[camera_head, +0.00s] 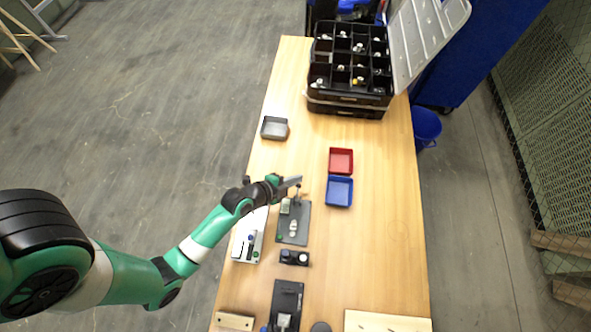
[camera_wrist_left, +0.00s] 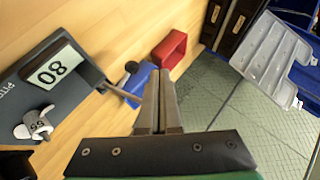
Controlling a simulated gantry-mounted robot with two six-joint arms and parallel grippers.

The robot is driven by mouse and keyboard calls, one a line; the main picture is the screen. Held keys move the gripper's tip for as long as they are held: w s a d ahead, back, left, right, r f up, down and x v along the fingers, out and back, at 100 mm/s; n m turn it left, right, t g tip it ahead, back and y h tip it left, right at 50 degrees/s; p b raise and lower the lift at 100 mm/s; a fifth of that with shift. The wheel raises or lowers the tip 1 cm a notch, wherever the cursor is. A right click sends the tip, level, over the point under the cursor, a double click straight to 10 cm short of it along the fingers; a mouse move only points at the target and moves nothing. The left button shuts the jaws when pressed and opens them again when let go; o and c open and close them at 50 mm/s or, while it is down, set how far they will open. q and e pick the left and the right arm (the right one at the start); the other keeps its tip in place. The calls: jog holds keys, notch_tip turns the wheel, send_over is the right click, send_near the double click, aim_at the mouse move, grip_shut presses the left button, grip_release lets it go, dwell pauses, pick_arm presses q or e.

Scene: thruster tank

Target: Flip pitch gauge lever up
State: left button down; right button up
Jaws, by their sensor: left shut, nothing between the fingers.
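The pitch gauge is a dark plate (camera_head: 299,232) on the wooden table, with a pale display and a small light-coloured part on it. In the left wrist view the gauge (camera_wrist_left: 68,92) is at left, with its display and part of its "PITC" label showing. Its lever, a thin rod with a black ball knob (camera_wrist_left: 131,67), sticks out from the gauge's end toward my fingers. My left gripper (camera_head: 297,181) is shut and empty, over the gauge's far end. In the wrist view its fingers (camera_wrist_left: 160,75) are just right of the knob; I cannot tell whether they touch the lever.
A red tray (camera_head: 341,153) and a blue tray (camera_head: 327,191) lie beyond the gauge, and a grey tray (camera_head: 274,119) farther left. A black compartment case (camera_head: 345,98) stands at the far end. A white device (camera_head: 240,252) and a small black block (camera_head: 294,258) sit close by.

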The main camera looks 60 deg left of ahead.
pick_arm(q)
jog(key=shift+r+p, duration=0.35)
jog(key=shift+r, duration=0.2)
notch_tip(320, 180, up, 12)
jog(key=p, duration=0.7)
send_over(298, 185)
jog(key=s+a, duration=0.4)
jog(key=shift+s+r, duration=0.1)
jog(key=shift+r, duration=0.05)
jog(key=shift+d, duration=0.1)
